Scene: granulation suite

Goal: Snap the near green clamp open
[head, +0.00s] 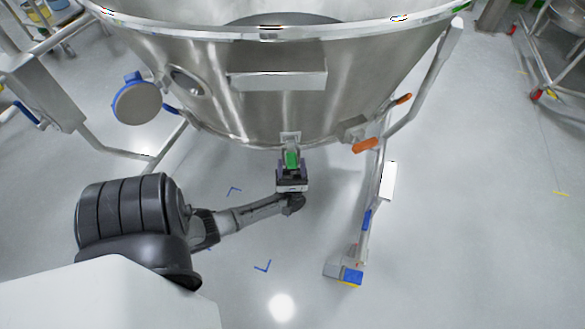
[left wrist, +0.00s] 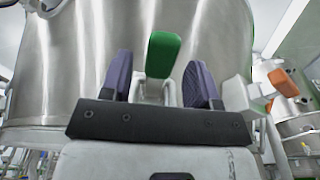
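The near green clamp (head: 292,159) sits on the lower front rim of the large steel bowl (head: 210,90). In the left wrist view the green clamp (left wrist: 162,54) stands up between the two purple finger pads, with a gap showing on each side. My left gripper (head: 292,166) is at the clamp, its fingers open around the green handle. The left wrist view also shows the left gripper (left wrist: 162,80) open, touching neither side of the green part as far as I can see. The clamp's lower metal part is partly hidden by the gripper. My right gripper is not in view.
Orange handles (head: 366,145) stick out at the bowl's lower right. A steel frame leg (head: 372,190) with a blue-marked caster (head: 350,274) stands right of my left arm. A round blue-edged port (head: 136,102) is at the left. Open floor lies below.

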